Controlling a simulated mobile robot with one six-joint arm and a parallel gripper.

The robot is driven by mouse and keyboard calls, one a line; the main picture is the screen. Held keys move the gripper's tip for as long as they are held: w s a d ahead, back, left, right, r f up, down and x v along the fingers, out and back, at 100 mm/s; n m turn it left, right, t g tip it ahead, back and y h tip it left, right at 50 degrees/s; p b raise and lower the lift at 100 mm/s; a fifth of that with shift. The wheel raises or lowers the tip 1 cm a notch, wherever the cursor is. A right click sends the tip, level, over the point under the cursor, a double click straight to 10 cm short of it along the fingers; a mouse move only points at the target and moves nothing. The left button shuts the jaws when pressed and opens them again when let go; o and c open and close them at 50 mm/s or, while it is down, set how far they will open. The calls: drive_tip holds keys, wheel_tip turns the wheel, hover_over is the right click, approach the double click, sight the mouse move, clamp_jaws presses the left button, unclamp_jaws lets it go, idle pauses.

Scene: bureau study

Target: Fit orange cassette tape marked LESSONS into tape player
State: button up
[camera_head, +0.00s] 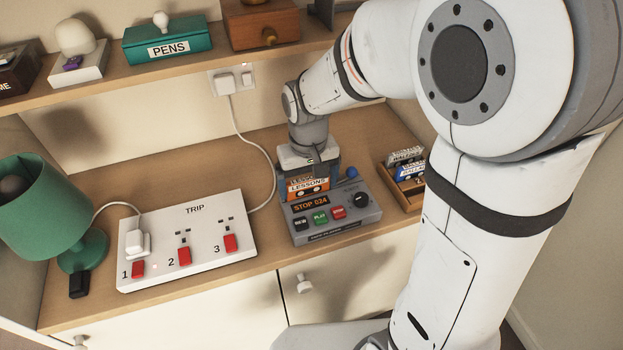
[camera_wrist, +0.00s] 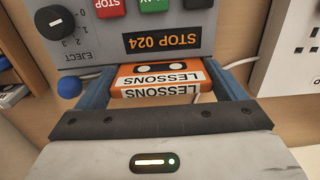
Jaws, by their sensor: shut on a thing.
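The orange cassette marked LESSONS (camera_head: 307,186) is held upright between the fingers of my gripper (camera_head: 308,180), at the back part of the grey tape player (camera_head: 350,221). In the wrist view the cassette (camera_wrist: 160,78) sits between the two blue-grey fingers of my gripper (camera_wrist: 160,88), with its label toward the camera. The player (camera_wrist: 215,38) lies just beyond it, with a display reading STOP 024. I cannot tell whether the cassette is inside the player's slot or just above it.
A wooden tray (camera_head: 409,198) with other cassettes (camera_head: 408,165) stands right of the player. A white TRIP power strip (camera_head: 188,240) with red switches lies left of it, and a green lamp (camera_head: 55,215) stands farther left. A shelf (camera_head: 190,62) with boxes runs above the desk.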

drive_tip(key=shift+f+b, duration=0.4)
drive_tip(key=shift+f, duration=0.2)
drive_tip(key=o, duration=0.6)
drive_tip(key=shift+r, duration=0.1)
wheel_tip(320, 180, up, 7)
drive_tip(key=p, duration=0.5)
drive_tip(key=shift+s, duration=0.1)
drive_tip(key=shift+d, duration=0.1)
idle(0.3)
